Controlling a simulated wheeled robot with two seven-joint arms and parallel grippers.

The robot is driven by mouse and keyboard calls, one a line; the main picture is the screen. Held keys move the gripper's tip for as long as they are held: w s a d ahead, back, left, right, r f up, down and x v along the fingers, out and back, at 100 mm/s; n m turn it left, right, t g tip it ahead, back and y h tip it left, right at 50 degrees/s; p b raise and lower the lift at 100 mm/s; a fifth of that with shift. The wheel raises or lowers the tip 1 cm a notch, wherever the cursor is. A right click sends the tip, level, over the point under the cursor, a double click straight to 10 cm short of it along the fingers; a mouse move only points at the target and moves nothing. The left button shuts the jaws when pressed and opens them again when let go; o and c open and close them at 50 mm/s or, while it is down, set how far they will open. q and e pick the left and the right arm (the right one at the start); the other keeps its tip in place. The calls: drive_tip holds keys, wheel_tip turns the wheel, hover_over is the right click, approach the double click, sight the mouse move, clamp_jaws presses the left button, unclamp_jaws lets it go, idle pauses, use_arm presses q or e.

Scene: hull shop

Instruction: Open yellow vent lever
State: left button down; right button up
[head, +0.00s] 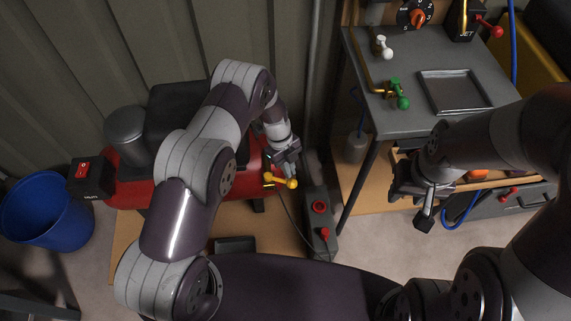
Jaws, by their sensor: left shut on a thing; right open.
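The fingers partly cover the lever. My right gripper (408,205) is open and empty, hanging in front of the grey bench, well to the right of the lever.
A grey bench (440,60) at the right carries a green-handled valve (398,94), a white-knobbed lever (383,46) and an empty tray (455,90). A blue bucket (46,212) is at the far left.

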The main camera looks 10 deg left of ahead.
sight(287, 184)
use_arm(q)
drive_tip(key=s+b, duration=0.2)
drive_tip(key=s, duration=0.1)
drive_tip(key=shift+d+f, duration=0.1)
drive_tip(key=shift+f, duration=0.25)
drive_tip(key=shift+s+b, duration=0.35)
drive_tip(key=shift+s, duration=0.2)
drive_tip(key=shift+s+b, duration=0.3)
drive_tip(key=shift+b, duration=0.05)
drive_tip(key=shift+s+m, duration=0.1)
drive_tip(key=shift+m, duration=0.2)
drive_tip(key=shift+s+a+r+m+g+y+b, duration=0.15)
drive_tip(key=shift+s+a+m+b, duration=0.1)
drive_tip(key=shift+m, duration=0.3)
drive_tip(key=shift+s+a+r+m+g+y+b, duration=0.15)
drive_tip(key=shift+a+m+b, duration=0.1)
drive_tip(key=shift+m, duration=0.3)
use_arm(e)
drive_tip(key=shift+s+f, duration=0.25)
drive_tip(key=shift+f, duration=0.55)
drive_tip(key=shift+s+f, duration=0.25)
drive_tip(key=shift+f, duration=0.55)
drive_tip(key=shift+s+f, duration=0.25)
drive_tip(key=shift+f, duration=0.55)
drive_tip(key=shift+a, duration=0.1)
